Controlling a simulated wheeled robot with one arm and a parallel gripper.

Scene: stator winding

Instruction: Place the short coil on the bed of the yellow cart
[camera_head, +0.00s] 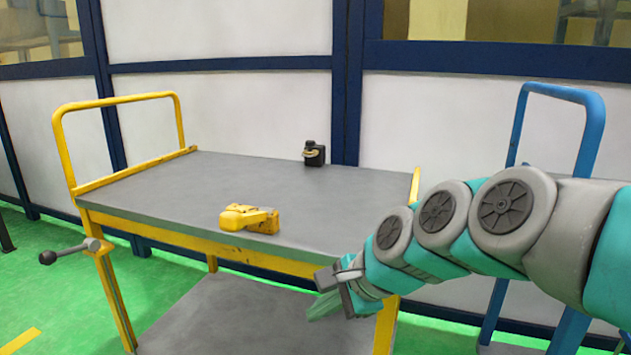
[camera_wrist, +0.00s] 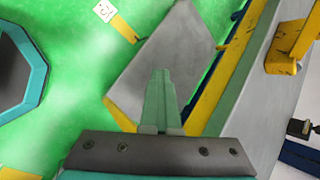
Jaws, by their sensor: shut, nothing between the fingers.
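The yellow cart (camera_head: 160,248) stands ahead with a flat grey bed (camera_head: 170,195) and a lower grey shelf (camera_head: 215,315). The bed's edge also shows at the right in the wrist view (camera_wrist: 262,125). I cannot make out a thing that is surely the short coil. A small black item with a tan loop (camera_head: 314,154) stands at the bed's back edge; I cannot tell what it is. My gripper (camera_head: 322,306) is shut and empty, beside the bed's front right, pointing down and left. In the wrist view its green fingers (camera_wrist: 160,90) are together over the lower shelf.
A yellow tool-like block (camera_head: 249,218) lies at the bed's front edge; it also shows in the wrist view (camera_wrist: 290,45). A blue frame (camera_head: 590,130) stands at the right behind my arm.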

